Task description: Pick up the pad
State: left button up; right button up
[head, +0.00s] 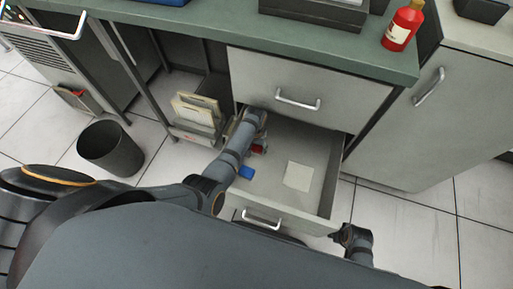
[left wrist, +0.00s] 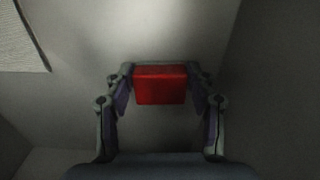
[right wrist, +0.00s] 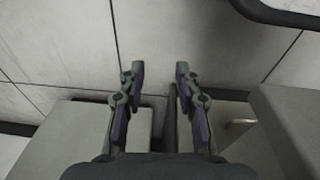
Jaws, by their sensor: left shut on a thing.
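A small red block (left wrist: 160,85), which may be the pad, is held between the fingers of my left gripper (left wrist: 161,72) in the left wrist view. In the head view the red block (head: 259,149) shows only in part inside the open drawer, below my left wrist. My left gripper is shut on it; I cannot tell whether it touches the drawer floor. My right gripper (right wrist: 160,72) is open and empty, over the floor to the right of the drawer front.
The open drawer (head: 325,205) also holds a blue item (head: 246,172) and a pale paper sheet (head: 298,176). Its walls stand close around my left gripper. A dark bin (head: 110,148) stands on the floor at left. A red bottle (head: 403,26) stands on the green desktop (head: 220,32).

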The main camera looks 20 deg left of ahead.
aim_at(255, 149)
pick_arm(q)
jog(key=shift+r, duration=0.1)
pick_arm(e)
jog(key=shift+r, duration=0.1)
